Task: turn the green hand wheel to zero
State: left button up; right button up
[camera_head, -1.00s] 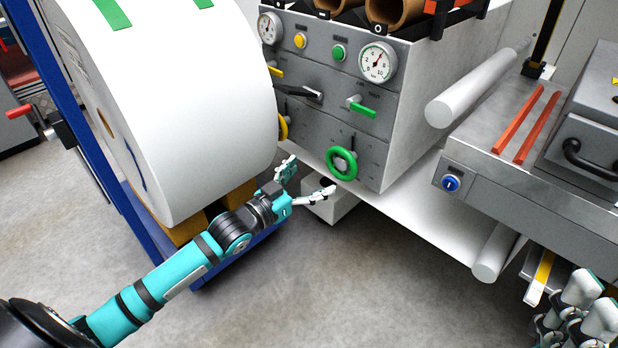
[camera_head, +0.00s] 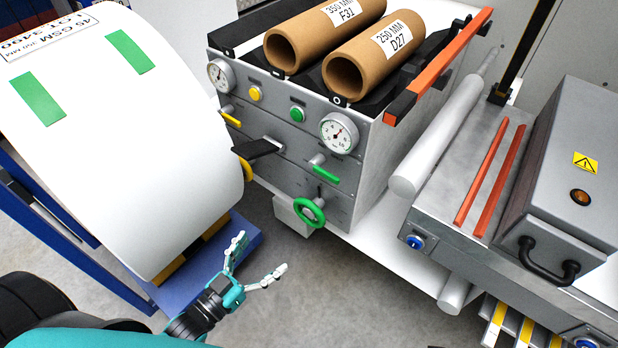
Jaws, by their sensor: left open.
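The green hand wheel (camera_head: 310,212) is on the lower front of the grey control panel (camera_head: 270,165), at its right end. Its scale is too small to read. A round gauge (camera_head: 339,133) with a green arc on its rim is above it. My left gripper (camera_head: 256,262) is open and empty, below and left of the wheel, apart from it. Its two pale fingers are spread toward the panel. My right gripper is not in view.
A large white paper roll (camera_head: 150,130) stands close on the left. A green lever (camera_head: 325,174) and a black lever (camera_head: 262,148) stick out of the panel. A blue platform edge (camera_head: 225,245) lies behind the gripper. Floor is clear right of the gripper.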

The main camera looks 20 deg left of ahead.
aim_at(308, 208)
pick_arm(q)
jog(key=b+x, duration=0.2)
jog(key=x, duration=1.4)
jog(key=shift+w+d, duration=0.25)
jog(key=shift+w, duration=0.2)
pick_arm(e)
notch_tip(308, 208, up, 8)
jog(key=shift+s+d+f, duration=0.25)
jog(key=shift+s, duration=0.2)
pick_arm(q)
jog(key=c, duration=0.9)
jog(key=shift+s+d+m+p, duration=0.1)
jog(key=shift+d+m+p, duration=0.05)
jog(key=shift+m+p, duration=0.2)
jog(key=shift+c, duration=0.2)
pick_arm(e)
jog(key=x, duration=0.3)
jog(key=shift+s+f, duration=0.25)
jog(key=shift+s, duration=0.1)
